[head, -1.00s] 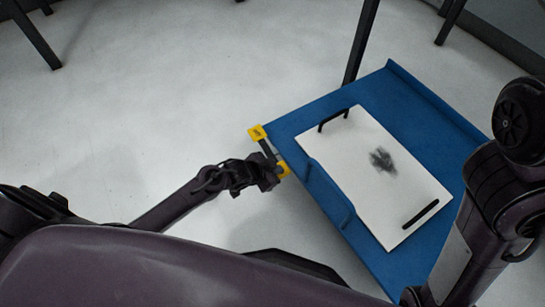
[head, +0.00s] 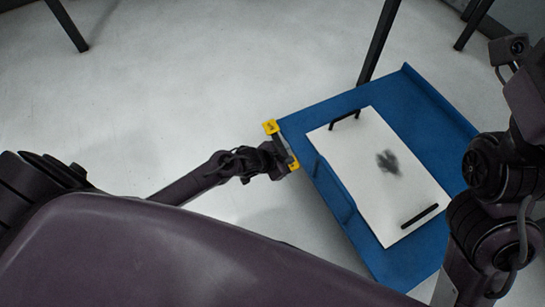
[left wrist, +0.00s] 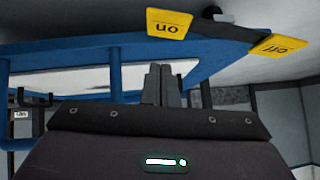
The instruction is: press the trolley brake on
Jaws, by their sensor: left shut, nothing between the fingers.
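The blue trolley (head: 300,122) stands right of centre in the head view. Its brake bar at the left corner is dark, with a yellow plate at each end. In the left wrist view the plate marked "on" (left wrist: 169,23) is at upper middle and the plate marked "off" (left wrist: 279,45) at upper right, both lettered upside down. My left gripper (head: 284,163) is beside the brake bar, close to its nearer yellow plate (head: 294,163). In the left wrist view its fingers (left wrist: 162,84) are shut and empty, pointing toward the trolley's underside below the "on" plate. Contact cannot be told. My right gripper is out of view.
A white tray (head: 350,170) with black handles and a dark smudge lies on the trolley. Dark legs (head: 378,45) stand behind it. The pale floor (head: 170,100) at the left is clear. My right arm crosses the trolley's right side.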

